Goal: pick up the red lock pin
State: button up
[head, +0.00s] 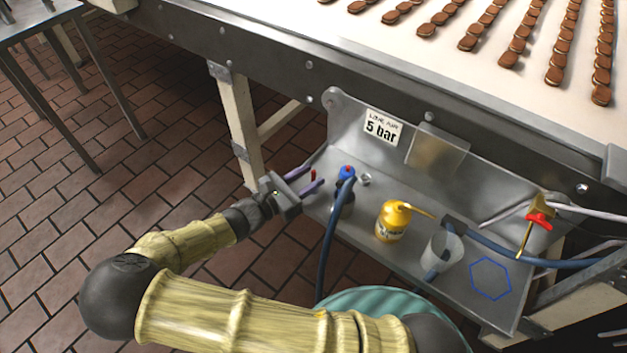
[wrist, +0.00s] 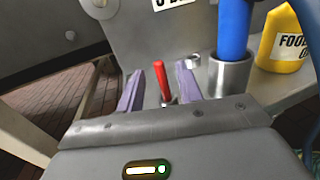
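The red lock pin (head: 313,175) stands near the left end of the metal tray (head: 340,112). It also shows in the wrist view (wrist: 161,80), roughly upright and leaning slightly left. My gripper (head: 308,178) reaches in from the left, with its two purple fingers apart. In the wrist view the pin shows between the fingers of my gripper (wrist: 158,85), with a gap on each side. The gripper is open and holds nothing. The pin's lower end is partly hidden behind the gripper body in the wrist view.
A blue-topped tool (head: 347,172) with a hose stands in a metal cup (wrist: 230,77) right of the pin. A small metal nut (head: 365,180) lies near it.

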jog(key=x, duration=0.3)
jog(key=shift+w+d+f+b, duration=0.1)
jog(key=shift+w+d+b, duration=0.05)
jog(key=shift+d+b, duration=0.15)
grip_shut()
